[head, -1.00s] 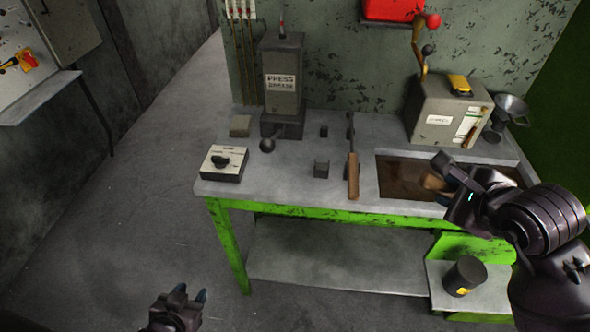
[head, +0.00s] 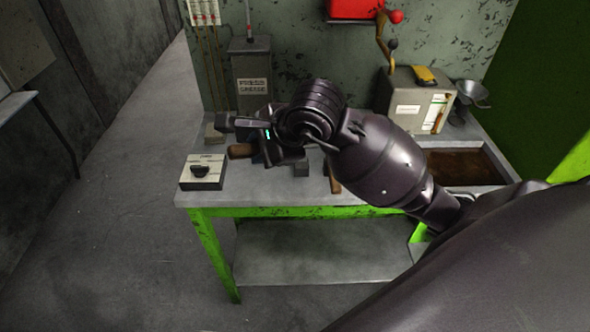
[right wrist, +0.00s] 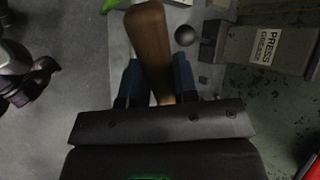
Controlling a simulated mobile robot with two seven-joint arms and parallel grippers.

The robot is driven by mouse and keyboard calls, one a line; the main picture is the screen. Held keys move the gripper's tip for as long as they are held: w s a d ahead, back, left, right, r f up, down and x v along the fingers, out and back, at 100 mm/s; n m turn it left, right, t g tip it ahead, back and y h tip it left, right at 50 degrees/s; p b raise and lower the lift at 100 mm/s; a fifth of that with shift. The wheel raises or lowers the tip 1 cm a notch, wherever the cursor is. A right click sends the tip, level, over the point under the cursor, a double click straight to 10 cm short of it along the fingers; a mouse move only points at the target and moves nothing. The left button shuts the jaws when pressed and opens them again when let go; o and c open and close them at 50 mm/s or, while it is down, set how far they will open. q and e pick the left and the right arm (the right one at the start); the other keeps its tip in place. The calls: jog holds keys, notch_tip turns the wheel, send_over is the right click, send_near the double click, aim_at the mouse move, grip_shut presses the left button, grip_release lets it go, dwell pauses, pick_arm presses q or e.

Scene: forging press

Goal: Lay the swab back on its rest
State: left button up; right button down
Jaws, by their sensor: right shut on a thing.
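The swab shows as a brown wooden handle (head: 240,151) sticking out to the left of my right gripper (head: 258,147). In the right wrist view the handle (right wrist: 148,45) lies between the two blue fingers of the right gripper (right wrist: 157,80), which is shut on it. The swab's far end is hidden. The gripper is over the bench, left of a small dark block (head: 301,169) that may be part of the rest. My right arm covers the area behind it. A dark part at the left of the right wrist view may be my left gripper (right wrist: 30,80); its jaws are unclear.
The grease press (head: 252,85) stands behind the gripper. A switch box (head: 203,172) is at the bench's front left. Another wooden-handled tool (head: 334,180) is partly hidden by my arm. A brown-filled tray (head: 510,180) and a grey box (head: 408,105) are at right.

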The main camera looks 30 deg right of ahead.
jog(key=w+a+n+g, duration=0.1)
jog(key=w+n+g, duration=0.1)
jog(key=shift+w+a+r+n, duration=0.1)
jog(key=shift+a+r+n, duration=0.1)
jog(key=shift+n, duration=0.2)
jog(key=shift+w+d+f+n+g+y, duration=0.1)
jog(key=shift+d+f+n+g+y, duration=0.05)
jog(key=shift+d+f+n+g, duration=0.35)
jog(key=shift+w+d+f+n+g+y, duration=0.15)
jog(key=shift+d+f+n+g, duration=0.1)
jog(key=shift+f+n+g, duration=0.25)
jog(key=s+d+f+n+g+h, duration=0.3)
jog(key=s+d+f+n+h, duration=0.1)
jog(key=d+f+n, duration=0.45)
jog(key=w+d+f, duration=0.1)
jog(key=w+d+f+b, duration=0.1)
jog(key=w, duration=0.1)
jog(key=w+d+f+b, duration=0.1)
jog(key=w, duration=0.1)
jog(key=shift+d+f, duration=0.1)
jog(key=shift+f, duration=0.25)
jog(key=shift+w+d+f+b, duration=0.1)
jog(key=shift+w+f+b, duration=0.05)
jog(key=shift+f+b, duration=0.55)
jog(key=shift+f, duration=0.4)
pick_arm(q)
jog(key=f, duration=0.3)
jog(key=shift+s+a+f, duration=0.15)
jog(key=shift+s+f, duration=0.1)
jog(key=shift+f, duration=0.1)
